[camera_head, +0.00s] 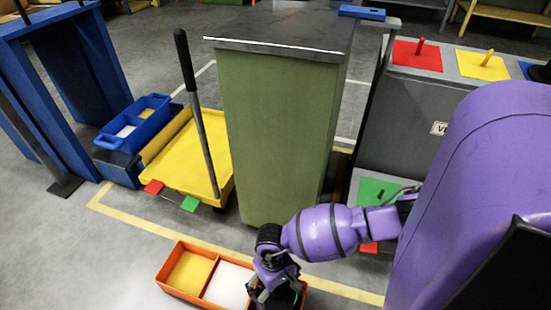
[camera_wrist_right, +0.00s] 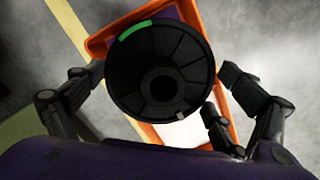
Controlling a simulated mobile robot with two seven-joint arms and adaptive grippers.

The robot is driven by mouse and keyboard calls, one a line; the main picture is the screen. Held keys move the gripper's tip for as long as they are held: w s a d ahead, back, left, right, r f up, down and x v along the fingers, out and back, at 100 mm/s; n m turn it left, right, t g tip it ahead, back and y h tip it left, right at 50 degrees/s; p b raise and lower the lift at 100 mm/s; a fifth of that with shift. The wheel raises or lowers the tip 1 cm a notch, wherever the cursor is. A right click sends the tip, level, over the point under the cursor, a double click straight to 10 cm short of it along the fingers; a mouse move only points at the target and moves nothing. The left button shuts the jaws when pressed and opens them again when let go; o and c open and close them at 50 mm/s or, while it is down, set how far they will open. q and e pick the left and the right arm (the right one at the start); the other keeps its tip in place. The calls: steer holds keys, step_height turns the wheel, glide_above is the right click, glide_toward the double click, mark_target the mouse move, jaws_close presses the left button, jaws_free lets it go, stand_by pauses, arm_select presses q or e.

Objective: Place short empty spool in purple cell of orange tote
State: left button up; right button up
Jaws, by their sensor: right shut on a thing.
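A black short spool (camera_wrist_right: 160,85) with a green mark on its rim fills the middle of the right wrist view, seen face-on with its round hub hole. My right gripper (camera_head: 275,285) is shut on it, with fingers on both sides in the wrist view. The orange tote (camera_head: 213,250) lies on the floor, with a yellow cell (camera_head: 190,272) and a white cell (camera_head: 228,285). The gripper and spool are over its right end and hide most of that cell. A dark purple patch (camera_wrist_right: 165,14) shows past the spool in the wrist view. My left gripper is not in view.
A tall green cabinet (camera_head: 270,130) stands just behind the tote. A yellow cart (camera_head: 185,160) with an upright handle and a blue tote (camera_head: 135,122) are at left. A grey stand (camera_head: 400,110) with coloured peg squares is at right. Floor left of the orange tote is clear.

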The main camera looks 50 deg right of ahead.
mark_target(277, 293)
step_height(277, 293, down, 3)
steer(key=shift+w+f+b, duration=0.1)
steer(key=shift+f+b, duration=0.1)
steer(key=shift+b, duration=0.55)
steer(key=shift+f, duration=0.15)
steer(key=o, duration=1.5)
steer(key=r+p, duration=0.1)
steer(key=r, duration=0.2)
steer(key=w+r+p, duration=0.1)
steer(key=r, duration=0.3)
steer(key=r+p, duration=0.2)
steer(key=r, duration=0.1)
steer(key=shift+w+d+r, duration=0.2)
steer(key=shift+d+r, duration=0.2)
steer(key=shift+r, duration=0.65)
